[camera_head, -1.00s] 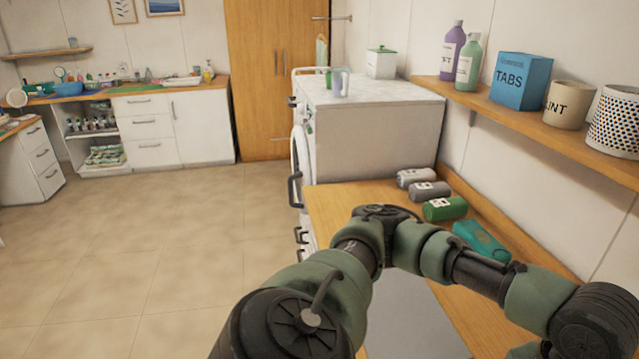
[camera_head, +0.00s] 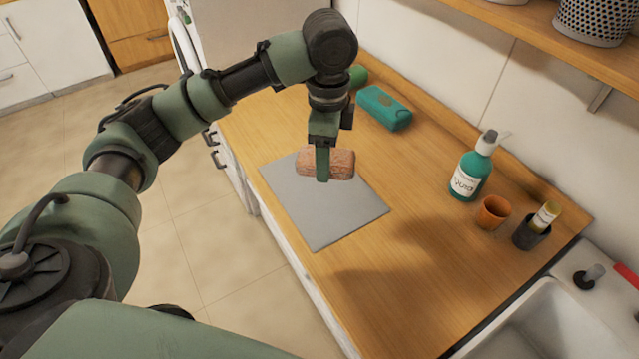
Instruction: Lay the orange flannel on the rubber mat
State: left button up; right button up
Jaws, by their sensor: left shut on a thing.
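The orange flannel (camera_head: 341,164) is a rolled, pinkish-orange bundle. My left gripper (camera_head: 323,172) points down and is shut on it, with a finger across the roll's near side. The rubber mat (camera_head: 325,220) is a flat grey rectangle on the wooden counter. The flannel is over the mat's far part; I cannot tell whether it touches the mat. My right gripper is not in view.
A teal rolled bundle (camera_head: 383,108) and a green roll (camera_head: 357,76) lie behind the mat. A soap bottle (camera_head: 470,172), an orange cup (camera_head: 492,212) and a dark cup (camera_head: 531,232) stand right. A sink (camera_head: 545,325) is at the lower right. The counter (camera_head: 400,270) in front is clear.

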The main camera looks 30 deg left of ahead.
aim_at(321, 188)
pick_arm(q)
jog(key=w+a+r+m+p, duration=0.1)
jog(key=w+a+r+m, duration=0.15)
jog(key=m, duration=0.45)
jog(key=w+a+r+m+p, duration=0.1)
jog(key=w+a+r+m, duration=0.1)
jog(key=w+m, duration=0.35)
jog(key=shift+m, duration=0.85)
jog(key=f+p, duration=0.1)
jog(key=f, duration=0.5)
jog(key=f+p, duration=0.1)
jog(key=f, duration=0.6)
jog(key=s+f+p, duration=0.1)
jog(key=f, duration=0.5)
jog(key=shift+a+f, duration=0.1)
jog(key=shift+f, duration=0.65)
jog(key=shift+f, duration=0.1)
jog(key=o, duration=1.2)
